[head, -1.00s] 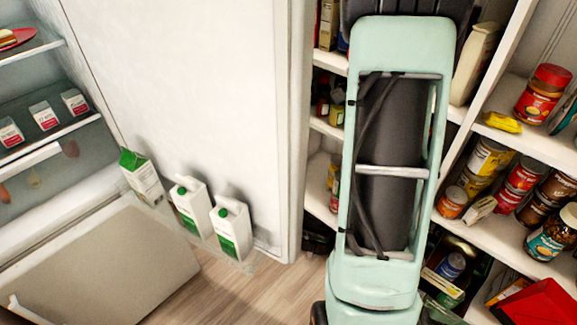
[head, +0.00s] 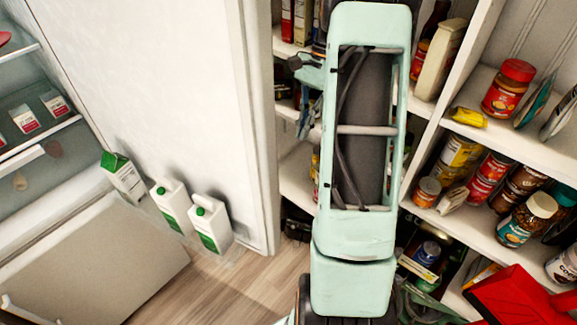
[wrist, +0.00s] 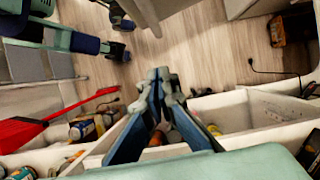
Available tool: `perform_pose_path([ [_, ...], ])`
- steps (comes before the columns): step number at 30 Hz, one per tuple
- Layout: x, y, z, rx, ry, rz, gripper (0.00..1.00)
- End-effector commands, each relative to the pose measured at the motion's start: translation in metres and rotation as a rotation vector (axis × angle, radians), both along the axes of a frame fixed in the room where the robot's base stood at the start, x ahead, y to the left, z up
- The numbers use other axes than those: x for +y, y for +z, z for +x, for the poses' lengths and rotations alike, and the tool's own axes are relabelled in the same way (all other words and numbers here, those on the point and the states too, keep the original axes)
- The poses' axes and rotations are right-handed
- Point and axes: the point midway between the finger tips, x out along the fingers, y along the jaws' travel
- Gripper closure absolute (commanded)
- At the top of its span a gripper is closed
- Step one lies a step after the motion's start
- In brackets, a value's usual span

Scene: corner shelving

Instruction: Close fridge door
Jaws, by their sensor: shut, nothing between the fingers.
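The fridge door (head: 150,100) stands open in the head view as a large white panel, with its free edge beside the pantry shelves. The fridge interior shows at the far left, with cartons on a shelf (head: 30,140). My gripper (wrist: 162,82) is shut and empty in the wrist view, over shelving and floor. It appears clear of the door; I cannot make out the fingers in the head view.
Pantry shelves with jars, cans and boxes fill the right, including a red-lidded jar (head: 509,88). A red object (head: 515,300) is at the lower right. A lower fridge drawer front (head: 100,265) is at left. Wood floor (head: 245,285) lies clear beside the door.

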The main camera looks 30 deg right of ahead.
Motion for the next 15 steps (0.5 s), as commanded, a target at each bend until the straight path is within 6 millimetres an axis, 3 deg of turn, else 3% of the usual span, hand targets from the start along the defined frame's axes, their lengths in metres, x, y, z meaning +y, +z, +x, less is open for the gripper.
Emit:
perform_pose_path([
  [5, 0.008, -0.019, -0.004, 0.004, 0.001, 0.004, 1.0],
  [15, 0.033, -0.086, -0.014, 0.004, 0.001, 0.004, 1.0],
])
